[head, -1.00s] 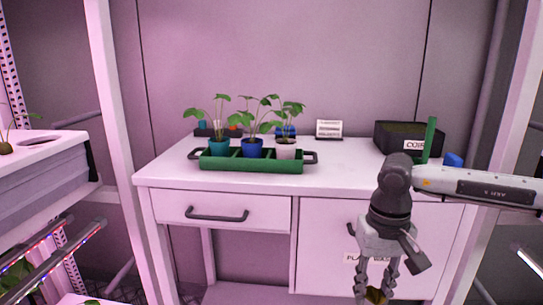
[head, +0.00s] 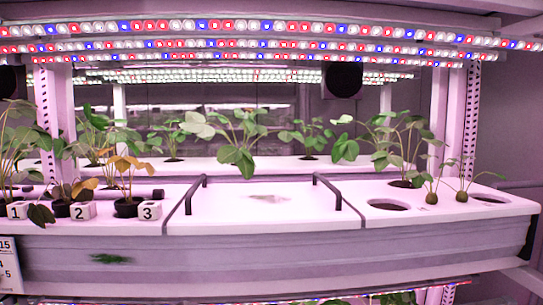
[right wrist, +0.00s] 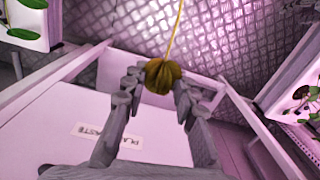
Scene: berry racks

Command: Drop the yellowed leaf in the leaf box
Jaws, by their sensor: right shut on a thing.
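The yellowed leaf (right wrist: 163,76), brown-yellow and crumpled with a thin yellow stem pointing up, is in the right wrist view. My right gripper (right wrist: 160,84) is shut on it, with a fingertip on each side. Below the gripper is a white panel (right wrist: 150,110) with a label (right wrist: 110,138) that seems to read PLANT WASTE, partly covered by a finger. Neither gripper shows in the head view.
The head view shows a grow rack with a white planter top (head: 265,210) carrying two dark handles. Pots marked 1 (head: 16,210), 2 (head: 82,210) and 3 (head: 148,210) stand at left; some leaves there are yellowed. An empty round hole (head: 389,205) is at right.

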